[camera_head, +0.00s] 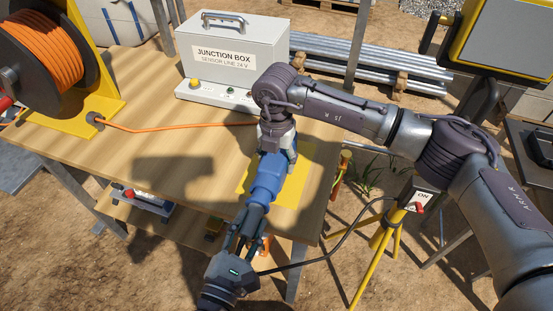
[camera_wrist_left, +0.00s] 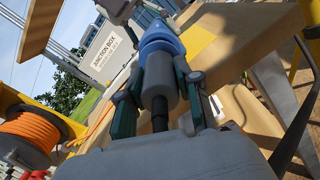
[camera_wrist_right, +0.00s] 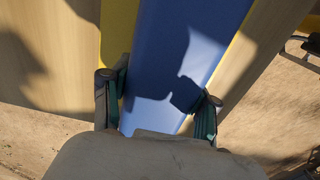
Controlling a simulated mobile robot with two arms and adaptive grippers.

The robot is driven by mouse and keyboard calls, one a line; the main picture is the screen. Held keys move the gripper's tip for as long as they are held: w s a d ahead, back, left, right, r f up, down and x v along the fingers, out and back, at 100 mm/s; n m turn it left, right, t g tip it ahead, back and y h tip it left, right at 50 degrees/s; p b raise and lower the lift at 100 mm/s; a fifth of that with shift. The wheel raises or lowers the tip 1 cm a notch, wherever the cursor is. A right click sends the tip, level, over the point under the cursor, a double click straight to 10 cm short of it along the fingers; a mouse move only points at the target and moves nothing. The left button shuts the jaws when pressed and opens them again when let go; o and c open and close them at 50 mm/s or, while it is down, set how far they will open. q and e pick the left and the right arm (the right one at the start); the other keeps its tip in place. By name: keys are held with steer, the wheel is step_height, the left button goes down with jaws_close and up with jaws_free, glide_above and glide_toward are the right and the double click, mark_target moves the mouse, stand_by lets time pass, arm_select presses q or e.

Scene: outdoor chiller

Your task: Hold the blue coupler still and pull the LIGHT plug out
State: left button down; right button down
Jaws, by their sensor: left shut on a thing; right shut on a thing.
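The blue coupler (camera_head: 266,178) lies over the yellow patch at the table's front edge. It is large between the right wrist view's fingers (camera_wrist_right: 160,90) and also shows in the left wrist view (camera_wrist_left: 162,42). My right gripper (camera_head: 280,148) is shut on its far part from above, fingers on both sides. The grey plug (camera_head: 252,214) is at the coupler's near end, with no clear gap between them; it also shows in the left wrist view (camera_wrist_left: 158,82). My left gripper (camera_head: 246,240) is shut on the plug from the near side, beyond the table edge. How deep the plug sits is hidden.
A junction box (camera_head: 235,60) stands at the table's back. An orange cable reel (camera_head: 40,62) on a yellow stand is at left. A black cable (camera_head: 345,238) runs from near my left gripper to the ON switch box (camera_head: 418,198) on a yellow tripod (camera_head: 378,250) at right.

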mark_target(244, 237)
arm_select(q)
steer(key=shift+v, duration=2.25)
steer(key=c, duration=1.5)
jaws_free()
jaws_close()
arm_select(e)
steer(key=shift+c, duration=1.1)
jaws_free()
steer(key=shift+r, duration=0.1)
